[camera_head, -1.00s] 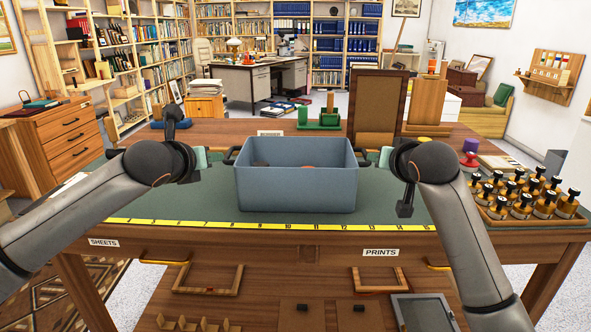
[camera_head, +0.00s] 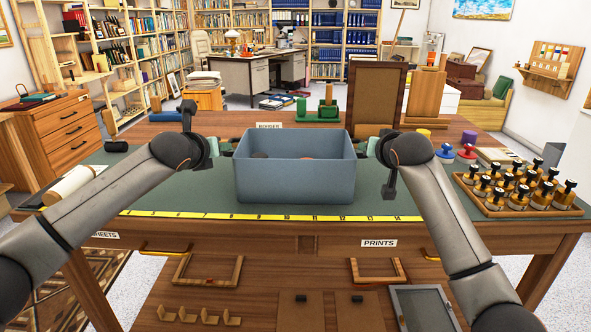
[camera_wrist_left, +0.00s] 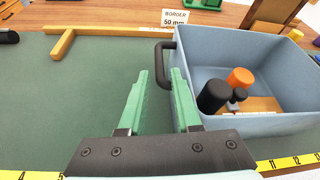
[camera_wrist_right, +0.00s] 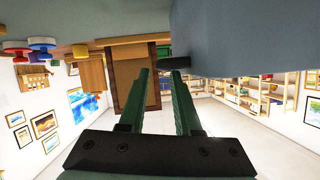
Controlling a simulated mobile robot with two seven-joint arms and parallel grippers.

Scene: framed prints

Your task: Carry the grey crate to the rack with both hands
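The grey crate (camera_head: 295,180) rests on the green mat of the workbench. Inside it are a black-handled item (camera_wrist_left: 213,96) and an orange-topped item (camera_wrist_left: 240,78). My left gripper (camera_head: 225,148) is at the crate's left side. In the left wrist view its green fingers (camera_wrist_left: 161,78) are apart, with the black handle (camera_wrist_left: 161,52) at their tips. My right gripper (camera_head: 362,147) is at the crate's right side. In the right wrist view its fingers (camera_wrist_right: 160,76) are apart, close to the right handle (camera_wrist_right: 178,62); whether they straddle it is unclear.
A tray of stamps (camera_head: 515,195) stands on the right of the bench, and a white roll (camera_head: 70,185) lies on the left. A yellow ruler (camera_head: 270,216) runs along the front edge. A brown upright panel (camera_head: 377,95) and green stand (camera_head: 325,117) are behind the crate.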

